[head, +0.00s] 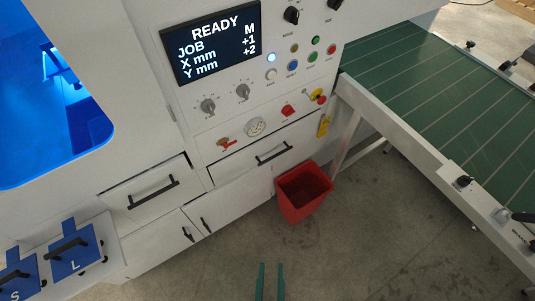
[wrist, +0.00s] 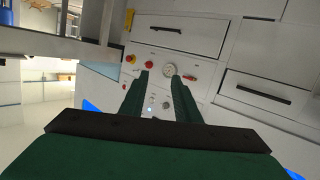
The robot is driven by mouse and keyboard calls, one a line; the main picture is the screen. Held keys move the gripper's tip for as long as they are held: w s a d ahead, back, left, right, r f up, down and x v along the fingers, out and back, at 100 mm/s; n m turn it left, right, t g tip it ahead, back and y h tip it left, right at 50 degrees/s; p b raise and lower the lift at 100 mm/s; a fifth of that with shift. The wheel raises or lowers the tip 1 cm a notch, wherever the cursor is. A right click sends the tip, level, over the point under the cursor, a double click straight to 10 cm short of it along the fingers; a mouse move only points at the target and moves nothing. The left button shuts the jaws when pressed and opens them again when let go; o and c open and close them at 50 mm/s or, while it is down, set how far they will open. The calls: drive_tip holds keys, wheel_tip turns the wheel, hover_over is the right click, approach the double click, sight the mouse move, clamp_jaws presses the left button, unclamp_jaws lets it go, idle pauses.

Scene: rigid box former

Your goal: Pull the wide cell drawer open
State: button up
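The wider drawer (head: 240,166) is a white front below the knob panel, with a black bar handle (head: 272,152). It looks shut, its front about flush with the cabinet. In the wrist view this drawer (wrist: 200,38) appears upside down at the top, with its handle (wrist: 165,29) beyond my fingers. My gripper (head: 271,265) shows two green fingers apart at the bottom of the head view, over the floor and away from the drawer. In the wrist view my gripper (wrist: 157,72) is open with nothing between the fingers.
A narrower drawer (head: 130,187) with a black handle sits to the left. A red bin (head: 303,192) stands on the floor near the wide drawer's right end. A green conveyor (head: 430,80) is at right. Blue plates (head: 72,262) lie at lower left.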

drive_tip(key=w+f+n+t+y, duration=0.1)
drive_tip(key=w+f+n+t, duration=0.1)
drive_tip(key=w+f+n, duration=1)
drive_tip(key=w+f+n+y, duration=0.1)
drive_tip(key=w+f+n, duration=0.1)
drive_tip(key=w, duration=1.4)
drive_tip(key=w+f+n+y, duration=0.2)
drive_tip(key=w+n, duration=0.3)
drive_tip(key=w, duration=1.2)
drive_tip(key=shift+w+d+f+n, duration=0.15)
drive_tip(key=shift+w+f+n, duration=0.15)
drive_tip(key=shift+f, duration=0.25)
clamp_jaws()
